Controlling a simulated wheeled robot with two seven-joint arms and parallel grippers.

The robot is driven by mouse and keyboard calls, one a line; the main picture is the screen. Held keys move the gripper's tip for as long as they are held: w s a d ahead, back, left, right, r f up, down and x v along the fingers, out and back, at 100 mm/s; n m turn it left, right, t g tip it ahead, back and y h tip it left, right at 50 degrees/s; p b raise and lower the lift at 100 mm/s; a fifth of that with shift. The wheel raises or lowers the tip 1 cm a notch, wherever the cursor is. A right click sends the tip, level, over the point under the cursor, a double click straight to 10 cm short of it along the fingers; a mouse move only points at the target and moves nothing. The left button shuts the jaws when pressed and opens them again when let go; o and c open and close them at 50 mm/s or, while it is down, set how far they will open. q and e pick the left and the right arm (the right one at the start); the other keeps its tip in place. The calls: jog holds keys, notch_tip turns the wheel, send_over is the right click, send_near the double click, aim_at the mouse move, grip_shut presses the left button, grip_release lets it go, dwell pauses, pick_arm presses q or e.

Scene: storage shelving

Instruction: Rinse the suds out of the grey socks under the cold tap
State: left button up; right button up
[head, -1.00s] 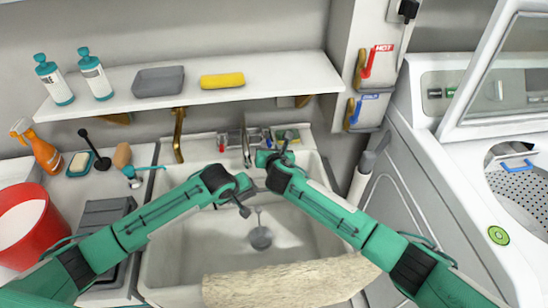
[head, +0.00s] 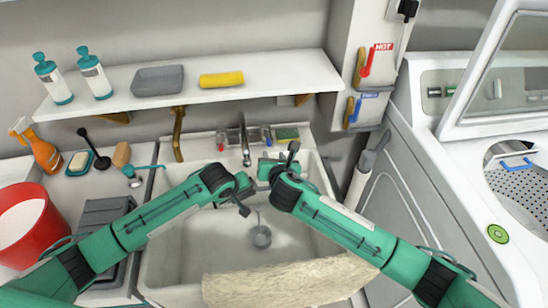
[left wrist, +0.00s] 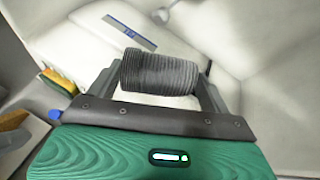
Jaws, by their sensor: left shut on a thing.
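The grey ribbed socks (left wrist: 158,74) show as a roll in the left wrist view, between the fingers of my left gripper (left wrist: 164,84), which is shut on them. I cannot make out suds on them. In the head view the left arm reaches over the white sink (head: 190,250); its fingers and the socks cannot be made out there. The metal tap (head: 245,152) stands at the sink's back edge. I cannot tell whether water runs. My right gripper (head: 266,168) is just in front of the tap, close to the left arm's end; its fingers are too small to read.
A shelf (head: 290,75) with bottles, a grey tray and a yellow item overhangs the sink's back. A red bucket (head: 25,225) and spray bottle (head: 42,152) stand left. A pale slab (head: 290,283) crosses the sink's front. A washing machine (head: 470,200) stands right.

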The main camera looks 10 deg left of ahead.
pick_arm(q)
jog(key=shift+s+a+r+p, duration=0.1)
jog(key=shift+s+p, duration=0.35)
jog(key=shift+p, duration=0.05)
jog(key=s+a+p, duration=0.2)
jog(key=s+p, duration=0.3)
jog(key=s, duration=0.1)
jog(key=shift+s, duration=0.4)
dwell(0.8)
jog(key=s+a+r+p, duration=0.1)
jog(key=s+r+p, duration=0.3)
jog(key=p, duration=0.3)
jog(key=shift+s, duration=0.45)
